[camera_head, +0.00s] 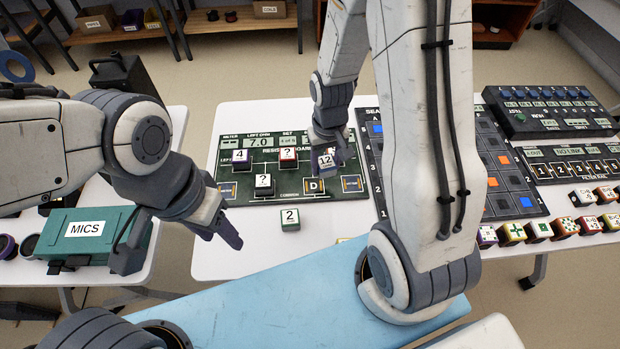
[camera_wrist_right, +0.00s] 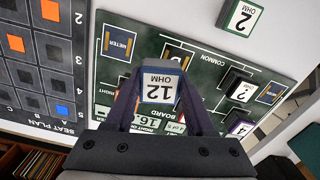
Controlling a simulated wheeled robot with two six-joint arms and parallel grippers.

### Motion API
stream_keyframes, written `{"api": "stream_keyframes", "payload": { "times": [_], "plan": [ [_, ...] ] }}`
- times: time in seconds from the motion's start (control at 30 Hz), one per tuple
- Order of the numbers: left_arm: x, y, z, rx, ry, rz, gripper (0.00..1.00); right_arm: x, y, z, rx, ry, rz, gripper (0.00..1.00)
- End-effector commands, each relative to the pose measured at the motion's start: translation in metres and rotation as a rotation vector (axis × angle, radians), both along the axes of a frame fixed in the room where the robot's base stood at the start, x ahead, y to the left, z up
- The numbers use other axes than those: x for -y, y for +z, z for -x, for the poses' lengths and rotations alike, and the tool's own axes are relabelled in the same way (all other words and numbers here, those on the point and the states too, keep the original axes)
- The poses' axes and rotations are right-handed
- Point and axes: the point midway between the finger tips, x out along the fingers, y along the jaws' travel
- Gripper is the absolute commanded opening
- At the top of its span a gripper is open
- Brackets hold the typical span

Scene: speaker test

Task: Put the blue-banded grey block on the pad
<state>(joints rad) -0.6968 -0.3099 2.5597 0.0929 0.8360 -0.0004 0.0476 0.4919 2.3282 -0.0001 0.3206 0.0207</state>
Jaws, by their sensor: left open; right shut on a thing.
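My right gripper (camera_head: 328,149) is shut on the blue-banded grey block (camera_head: 327,161), whose white face reads 12. In the right wrist view the block (camera_wrist_right: 160,87) sits between the fingertips of my right gripper (camera_wrist_right: 158,92), above the dark green resistor board (camera_head: 290,194). A tile marked D (camera_head: 314,186) lies on the board, just below the held block in the head view. Outlined spots flank the board's lower edge; I cannot tell which spot is the pad. My left gripper (camera_head: 224,231) is open and empty, left of the board's lower corner.
On the board stand a purple-banded 4 block (camera_head: 240,158), a red-banded block (camera_head: 288,155) and a black block (camera_head: 264,182). A green-banded 2 block (camera_head: 290,219) stands off the board. The seat plan (camera_head: 511,179) lies to the right. White table left of the 2 block is clear.

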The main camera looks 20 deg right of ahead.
Motion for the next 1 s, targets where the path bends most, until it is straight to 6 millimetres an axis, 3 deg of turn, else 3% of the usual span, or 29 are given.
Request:
{"api": "stream_keyframes", "payload": {
  "times": [0.03, 0.2, 0.33, 0.5, 0.77, 0.83, 1.0],
  "plan": [
    [0.0, -0.015, 0.0, 0.0, 0.0, 0.0, 0.5, 0.008, 0.004, 0.008, 0.01, -0.033, 0.001, 0.0],
    [0.0, -0.037, 0.0, -0.001, 0.0, -0.001, 0.5, 0.026, 0.029, 0.046, 0.009, -0.127, 0.001, 0.0],
    [0.0, -0.048, 0.0, -0.001, 0.0, -0.001, 0.5, 0.032, 0.039, 0.071, 0.005, -0.178, 0.0, 0.0],
    [0.0, -0.052, 0.0, 0.0, 0.0, 0.0, 0.5, 0.033, 0.047, 0.088, 0.001, -0.211, 0.0, 0.0],
    [0.0, -0.021, 0.0, 0.0, 0.0, 0.0, 0.5, 0.02, 0.04, 0.072, -0.011, -0.209, -0.001, 0.0],
    [0.0, -0.03, 0.0, 0.001, 0.0, 0.001, 0.5, 0.011, 0.022, 0.057, -0.006, -0.205, 0.001, 0.0],
    [0.0, -0.032, 0.0, -0.001, 0.0, -0.001, 0.5, -0.01, -0.001, 0.023, -0.005, -0.206, 0.001, 0.0]
  ]
}}
